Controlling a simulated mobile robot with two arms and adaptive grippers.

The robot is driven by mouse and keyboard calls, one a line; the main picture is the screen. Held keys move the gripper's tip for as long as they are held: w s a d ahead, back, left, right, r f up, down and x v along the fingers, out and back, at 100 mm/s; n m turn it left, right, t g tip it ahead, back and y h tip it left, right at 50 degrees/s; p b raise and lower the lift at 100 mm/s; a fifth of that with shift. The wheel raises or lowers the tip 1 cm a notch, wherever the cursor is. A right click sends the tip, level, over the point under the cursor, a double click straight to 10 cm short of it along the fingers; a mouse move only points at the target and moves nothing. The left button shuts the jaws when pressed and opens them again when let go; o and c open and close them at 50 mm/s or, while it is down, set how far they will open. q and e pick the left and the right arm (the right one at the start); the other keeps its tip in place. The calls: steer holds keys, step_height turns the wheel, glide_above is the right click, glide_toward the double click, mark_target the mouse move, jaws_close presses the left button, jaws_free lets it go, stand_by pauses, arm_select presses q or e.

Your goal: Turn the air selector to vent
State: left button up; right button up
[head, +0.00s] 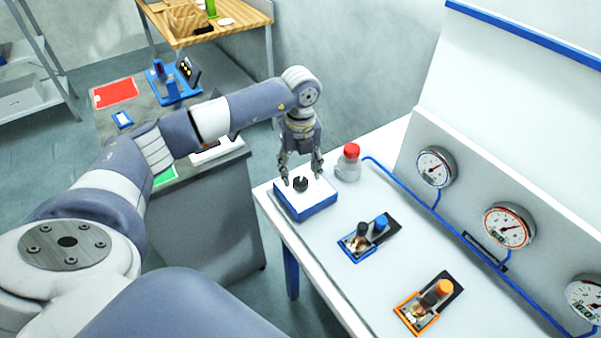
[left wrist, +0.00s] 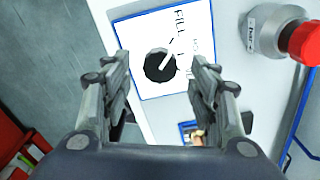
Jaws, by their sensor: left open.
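The air selector is a black round knob (head: 300,183) with a white pointer line on a white-topped box with blue sides (head: 307,211). The box stands at the near left corner of the white bench. In the left wrist view the knob (left wrist: 160,65) shows between and beyond the fingers, on a white plate (left wrist: 140,35) with printed words; "FILL" is readable, the others are not clear. The pointer slants toward the upper right in that view. My left gripper (head: 301,180) is open above the box, its fingers on either side of the knob. Contact cannot be told. My right gripper is not in view.
A red-capped grey fitting (head: 348,163) stands close behind the box and also shows in the left wrist view (left wrist: 270,32). A blue-framed valve unit (head: 369,238) and an orange-framed one (head: 428,303) lie to the right. Gauges (head: 436,167) line the panel.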

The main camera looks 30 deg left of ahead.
mark_target(301, 180)
arm_select(q)
steer(key=shift+f+p, duration=0.3)
steer(key=shift+f, duration=1.3)
steer(key=shift+c, duration=0.4)
steer(key=c, duration=1)
